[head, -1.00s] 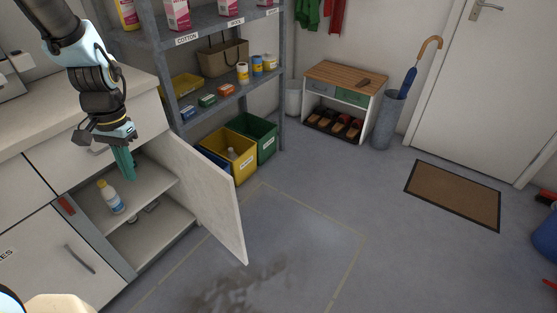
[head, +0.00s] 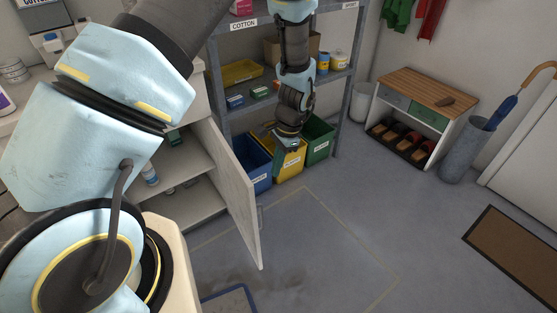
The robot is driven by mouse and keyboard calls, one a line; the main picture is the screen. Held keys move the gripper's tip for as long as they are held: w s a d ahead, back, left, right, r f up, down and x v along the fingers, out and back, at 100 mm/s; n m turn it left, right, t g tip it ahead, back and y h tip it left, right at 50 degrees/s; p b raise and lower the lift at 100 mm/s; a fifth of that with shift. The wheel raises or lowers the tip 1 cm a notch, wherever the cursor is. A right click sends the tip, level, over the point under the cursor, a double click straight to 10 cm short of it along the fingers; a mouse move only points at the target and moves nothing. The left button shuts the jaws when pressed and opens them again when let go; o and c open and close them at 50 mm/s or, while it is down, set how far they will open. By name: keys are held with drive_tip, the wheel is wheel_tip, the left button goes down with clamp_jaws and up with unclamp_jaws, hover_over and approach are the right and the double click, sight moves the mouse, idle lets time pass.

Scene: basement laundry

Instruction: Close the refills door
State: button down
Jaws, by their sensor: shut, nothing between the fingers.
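The cabinet door (head: 232,195) is a pale panel standing wide open, swung out from the low counter unit. A handle shows at its right side near the far edge. No label on it is readable. The open cabinet (head: 185,165) has a shelf with a white and blue bottle (head: 150,174), partly hidden by my arm. My gripper (head: 279,146) points down to the right of the door, on its outer side, in front of the bins.
Blue (head: 251,165), yellow (head: 288,168) and green (head: 319,145) bins stand under the grey shelving, behind my gripper. A shoe bench (head: 425,90), an umbrella stand (head: 466,150) and a brown mat (head: 520,250) are at the right. The floor right of the door is clear.

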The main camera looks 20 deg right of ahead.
drive_tip(key=a+f+p, duration=0.2)
drive_tip(key=a+f, duration=0.3)
drive_tip(key=shift+s+a+f, duration=0.15)
drive_tip(key=shift+a+f, duration=0.05)
drive_tip(key=shift+a, duration=0.05)
drive_tip(key=shift+a, duration=0.1)
